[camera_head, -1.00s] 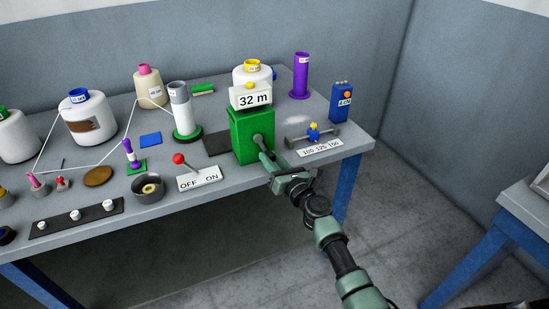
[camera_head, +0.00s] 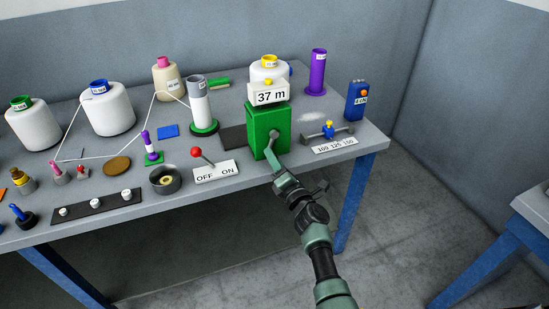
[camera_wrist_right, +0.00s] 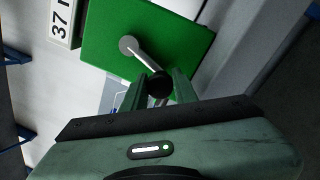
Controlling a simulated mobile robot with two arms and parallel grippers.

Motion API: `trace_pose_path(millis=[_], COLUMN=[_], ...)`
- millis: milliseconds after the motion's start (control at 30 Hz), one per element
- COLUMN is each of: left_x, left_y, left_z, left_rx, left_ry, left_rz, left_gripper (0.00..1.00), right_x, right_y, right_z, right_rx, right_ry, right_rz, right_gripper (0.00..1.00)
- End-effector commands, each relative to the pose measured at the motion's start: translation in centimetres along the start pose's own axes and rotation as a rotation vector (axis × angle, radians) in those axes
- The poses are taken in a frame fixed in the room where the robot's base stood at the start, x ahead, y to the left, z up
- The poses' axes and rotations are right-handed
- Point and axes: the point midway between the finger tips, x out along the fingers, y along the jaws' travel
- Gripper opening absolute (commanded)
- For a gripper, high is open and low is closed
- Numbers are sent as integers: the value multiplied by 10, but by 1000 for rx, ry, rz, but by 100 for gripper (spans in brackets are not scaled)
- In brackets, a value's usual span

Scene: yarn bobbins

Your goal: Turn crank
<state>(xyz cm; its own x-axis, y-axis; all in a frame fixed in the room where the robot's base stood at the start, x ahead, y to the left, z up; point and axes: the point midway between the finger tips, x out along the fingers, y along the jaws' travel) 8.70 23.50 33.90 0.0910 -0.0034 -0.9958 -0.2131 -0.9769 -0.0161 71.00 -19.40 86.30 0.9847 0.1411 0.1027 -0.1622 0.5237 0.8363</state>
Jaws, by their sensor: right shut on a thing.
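The green crank box (camera_head: 262,128) stands at the front edge of the grey table, and its counter sign (camera_head: 268,93) on top reads "37 m". In the right wrist view the green box (camera_wrist_right: 110,60) shows a grey crank arm (camera_wrist_right: 143,55) that ends in a black knob (camera_wrist_right: 159,84). My right gripper (camera_head: 282,176) is at the front of the box. In the wrist view my right gripper (camera_wrist_right: 158,90) is shut on the black knob, one finger on each side. The crank arm points down in the head view. My left gripper is not in view.
A red-knobbed lever with an OFF/ON plate (camera_head: 216,171) stands left of the box. A slider with a "100 125 150" plate (camera_head: 334,145) and a blue button box (camera_head: 356,100) are to the right. Bobbins and yarn cones fill the table's left and back.

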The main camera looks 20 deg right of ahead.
Motion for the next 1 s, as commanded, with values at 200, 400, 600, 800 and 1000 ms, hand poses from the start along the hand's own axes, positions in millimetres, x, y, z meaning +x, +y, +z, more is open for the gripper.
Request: trace_pose_path(millis=[200,400,600,800,1000], left_x=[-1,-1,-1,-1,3], left_y=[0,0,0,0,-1], left_z=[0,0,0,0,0], left_rx=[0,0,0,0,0], left_ry=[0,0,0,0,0], left_rz=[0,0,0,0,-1], left_gripper=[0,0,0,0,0], right_x=[0,0,0,0,-1], right_y=[0,0,0,0,-3], right_z=[-1,-1,0,0,-1], right_rx=[26,28,27,26,-32], right_ry=[-2,-2,-2,-3,5], right_rz=[0,0,0,0,0], right_gripper=[0,0,42,49,49])
